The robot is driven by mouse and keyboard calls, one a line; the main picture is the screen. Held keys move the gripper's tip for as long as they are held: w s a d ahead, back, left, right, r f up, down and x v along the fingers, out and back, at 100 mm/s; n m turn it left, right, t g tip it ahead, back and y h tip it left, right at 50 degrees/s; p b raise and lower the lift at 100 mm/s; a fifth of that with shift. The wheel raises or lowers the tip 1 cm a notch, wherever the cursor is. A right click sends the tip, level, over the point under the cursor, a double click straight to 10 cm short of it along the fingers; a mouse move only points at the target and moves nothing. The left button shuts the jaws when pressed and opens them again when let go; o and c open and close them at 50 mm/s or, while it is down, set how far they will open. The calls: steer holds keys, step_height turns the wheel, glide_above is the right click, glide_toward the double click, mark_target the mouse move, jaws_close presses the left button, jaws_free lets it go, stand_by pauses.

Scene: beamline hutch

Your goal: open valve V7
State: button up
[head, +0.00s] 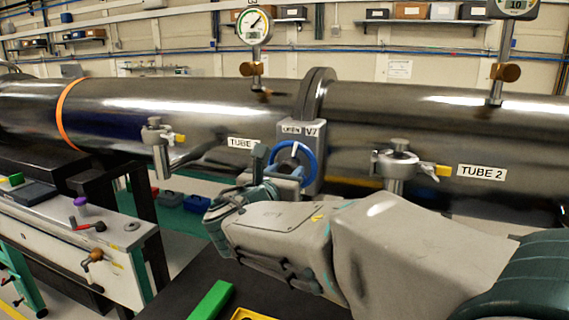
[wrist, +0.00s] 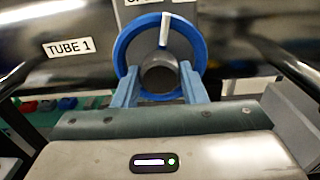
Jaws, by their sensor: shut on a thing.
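Valve V7 is a grey box marked "OPEN V7" (head: 303,133) on the flange between the two tubes, with a blue handwheel (head: 306,162) on its front. In the wrist view the blue wheel (wrist: 122,48) shows a white mark at its top and a dark round hub (wrist: 159,75) at its centre. My gripper (wrist: 160,88) faces the wheel from the front, its two blue fingers at the left and right of the hub. It is shut on the handwheel; the exact contact is partly hidden. In the head view my gripper (head: 268,170) partly covers the wheel.
Tube 1 (head: 190,108) and tube 2 (head: 430,125) run across behind the valve. Clamp-like fittings stand at left (head: 160,140) and right (head: 398,160) of it. A gauge (head: 253,26) rises above. A bench (head: 75,235) with several items stands at left.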

steer(key=shift+n+p, duration=0.75)
steer(key=shift+n, duration=0.45)
steer(key=o, duration=1)
steer(key=b+v, duration=0.1)
steer(key=v, duration=1.2)
steer(key=shift+s+a, duration=0.1)
steer(key=shift+s, duration=0.3)
